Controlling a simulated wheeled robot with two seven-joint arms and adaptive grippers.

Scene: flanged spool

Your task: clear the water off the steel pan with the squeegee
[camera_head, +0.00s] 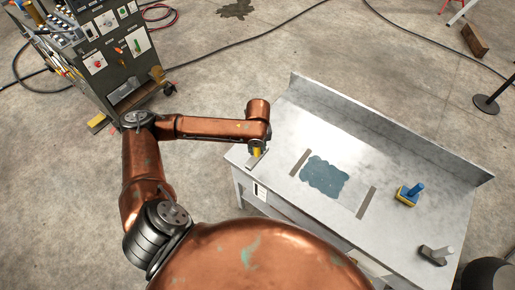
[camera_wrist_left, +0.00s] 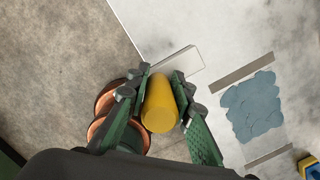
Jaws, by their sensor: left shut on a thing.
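The squeegee has a yellow handle (camera_wrist_left: 160,105) and a pale, wide head (camera_wrist_left: 185,62). My left gripper (camera_wrist_left: 160,92) is shut around the handle. In the head view the left gripper (camera_head: 257,145) is at the bench's left end, with the squeegee (camera_head: 257,153) partly hidden beneath it. I cannot tell whether its head touches the steel. The water (camera_head: 325,177) is a dark blue, irregular patch on the steel between two dark strips, right of the squeegee; it also shows in the wrist view (camera_wrist_left: 252,105). The pan's own outline is unclear. My right gripper is out of view.
The grey metal bench (camera_head: 400,160) has a raised back edge. A blue-handled yellow block (camera_head: 409,195) and a grey handled tool (camera_head: 436,255) stand on its right part. The dark strips (camera_head: 299,162) (camera_head: 366,202) flank the water. A tool cart (camera_head: 105,50) stands far left.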

